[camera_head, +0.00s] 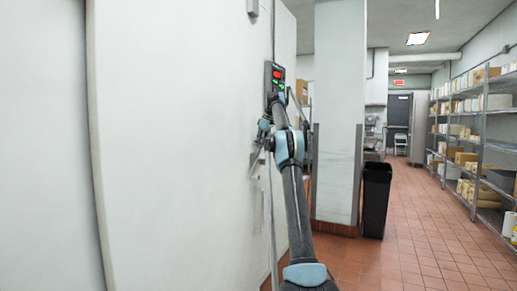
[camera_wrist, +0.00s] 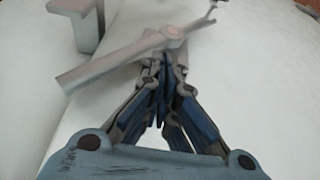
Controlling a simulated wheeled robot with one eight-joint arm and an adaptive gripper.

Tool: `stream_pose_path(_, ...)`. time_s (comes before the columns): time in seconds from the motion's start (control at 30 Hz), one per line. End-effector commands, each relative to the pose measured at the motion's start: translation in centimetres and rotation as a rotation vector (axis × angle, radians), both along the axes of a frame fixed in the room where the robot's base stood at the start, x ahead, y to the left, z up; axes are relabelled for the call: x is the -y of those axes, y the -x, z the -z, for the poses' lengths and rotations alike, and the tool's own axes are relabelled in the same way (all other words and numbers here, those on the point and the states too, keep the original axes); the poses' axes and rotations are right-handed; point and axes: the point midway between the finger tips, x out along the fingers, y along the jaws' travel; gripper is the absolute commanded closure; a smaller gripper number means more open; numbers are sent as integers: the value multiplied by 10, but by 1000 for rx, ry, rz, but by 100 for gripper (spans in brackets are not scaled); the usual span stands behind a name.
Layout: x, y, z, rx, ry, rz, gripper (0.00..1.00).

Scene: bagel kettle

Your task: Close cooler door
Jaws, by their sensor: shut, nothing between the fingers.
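The cooler door appears as a tall white panel (camera_head: 180,150) filling much of the left side of the head view. How far it stands open cannot be told. My gripper (camera_head: 260,160) is beside the panel's right part, small and partly hidden by my arm. In the wrist view my gripper (camera_wrist: 162,75) is shut and empty, its fingers brought together. A grey metal lever handle (camera_wrist: 105,68) lies across the white surface just beyond the fingertips. The fingers overlap the handle in the picture, but whether they touch it cannot be told.
A control box (camera_head: 275,77) with red and green lights is behind my arm. A white pillar (camera_head: 337,110) and a black bin (camera_head: 375,200) stand to the right. Stocked shelves (camera_head: 480,130) line the right wall. The tiled floor (camera_head: 420,240) between is clear.

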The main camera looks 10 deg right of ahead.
Motion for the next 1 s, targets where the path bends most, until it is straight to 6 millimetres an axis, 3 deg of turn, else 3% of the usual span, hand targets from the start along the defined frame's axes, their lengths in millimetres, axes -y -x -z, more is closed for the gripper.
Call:
stream_pose_path(0.7,93,54,1,-3,4,12,100)
stream_pose_path(1.0,98,71,-3,-9,6,25,100)
